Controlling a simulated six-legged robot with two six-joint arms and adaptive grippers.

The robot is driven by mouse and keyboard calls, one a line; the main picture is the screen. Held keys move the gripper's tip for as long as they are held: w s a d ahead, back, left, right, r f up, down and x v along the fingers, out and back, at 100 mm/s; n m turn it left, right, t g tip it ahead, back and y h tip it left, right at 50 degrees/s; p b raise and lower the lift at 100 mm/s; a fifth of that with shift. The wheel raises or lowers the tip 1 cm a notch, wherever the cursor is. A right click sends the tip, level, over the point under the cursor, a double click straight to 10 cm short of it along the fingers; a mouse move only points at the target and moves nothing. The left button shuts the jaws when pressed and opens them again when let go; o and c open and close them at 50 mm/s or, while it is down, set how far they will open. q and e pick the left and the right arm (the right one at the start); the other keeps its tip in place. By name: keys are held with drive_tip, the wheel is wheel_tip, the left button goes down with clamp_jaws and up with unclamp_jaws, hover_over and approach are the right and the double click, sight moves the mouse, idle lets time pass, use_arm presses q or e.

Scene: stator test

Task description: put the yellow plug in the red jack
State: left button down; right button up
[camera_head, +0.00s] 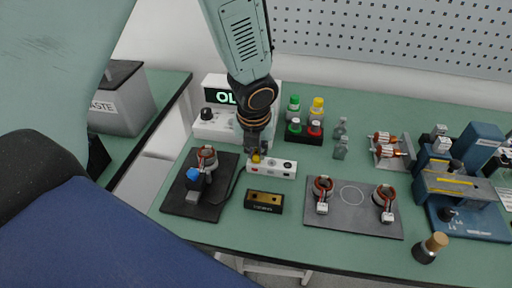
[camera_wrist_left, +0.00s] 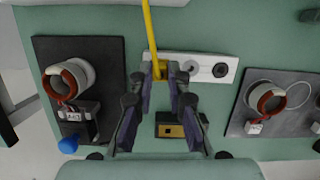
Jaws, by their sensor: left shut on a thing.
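My left gripper (camera_head: 256,149) points down over the left part of a white jack strip (camera_head: 283,168). It is shut on the yellow plug (camera_head: 256,158), which shows just below the fingertips. In the left wrist view the plug (camera_wrist_left: 160,68) sits between the fingertips at the strip's left end, and its yellow cable runs up out of the picture. The red jack is not clear; the fingers and plug cover that end. I cannot tell whether the plug is inside a jack. My right gripper is out of view.
A black block with a brass face (camera_head: 264,201) lies in front of the strip. A dark mat (camera_head: 178,206) with a stator is on the left, and a grey mat (camera_head: 352,220) with two stators on the right.

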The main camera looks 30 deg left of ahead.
use_arm(q)
drive_tip(key=c, duration=1.2)
unclamp_jaws()
drive_tip(key=v, duration=1.2)
